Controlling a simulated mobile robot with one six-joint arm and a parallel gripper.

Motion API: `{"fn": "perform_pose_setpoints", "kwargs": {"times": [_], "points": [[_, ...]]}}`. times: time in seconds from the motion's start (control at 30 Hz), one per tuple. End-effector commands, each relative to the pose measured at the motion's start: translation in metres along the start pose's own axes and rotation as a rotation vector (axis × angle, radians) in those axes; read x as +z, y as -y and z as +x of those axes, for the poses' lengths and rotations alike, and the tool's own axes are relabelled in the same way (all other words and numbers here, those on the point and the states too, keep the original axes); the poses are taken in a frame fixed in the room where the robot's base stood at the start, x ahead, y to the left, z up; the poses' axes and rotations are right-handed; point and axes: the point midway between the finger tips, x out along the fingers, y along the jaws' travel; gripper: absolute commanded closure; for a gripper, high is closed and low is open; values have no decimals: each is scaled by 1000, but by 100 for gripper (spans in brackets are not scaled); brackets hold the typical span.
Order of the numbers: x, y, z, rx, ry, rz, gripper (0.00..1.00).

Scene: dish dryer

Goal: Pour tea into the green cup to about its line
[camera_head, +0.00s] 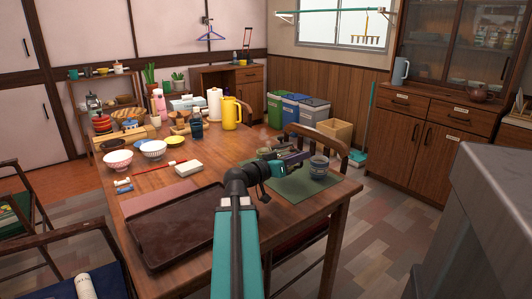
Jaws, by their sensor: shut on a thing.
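Whether the cup rests on the mat or is slightly lifted, I cannot tell. A yellow jug or pot (230,114) stands at the table's far side.
A dark tray (175,235) lies left of my arm. A wooden chair (330,145) is close behind the mat.

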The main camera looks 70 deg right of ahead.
Motion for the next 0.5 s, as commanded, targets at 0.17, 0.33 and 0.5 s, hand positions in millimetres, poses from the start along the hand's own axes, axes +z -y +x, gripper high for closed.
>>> {"fn": "perform_pose_setpoints", "kwargs": {"times": [0.17,0.33,0.5], "points": [[0,0,0,1,-2,4,100],[2,-1,0,1,-2,18,100],[6,-3,0,1,-2,43,100]]}}
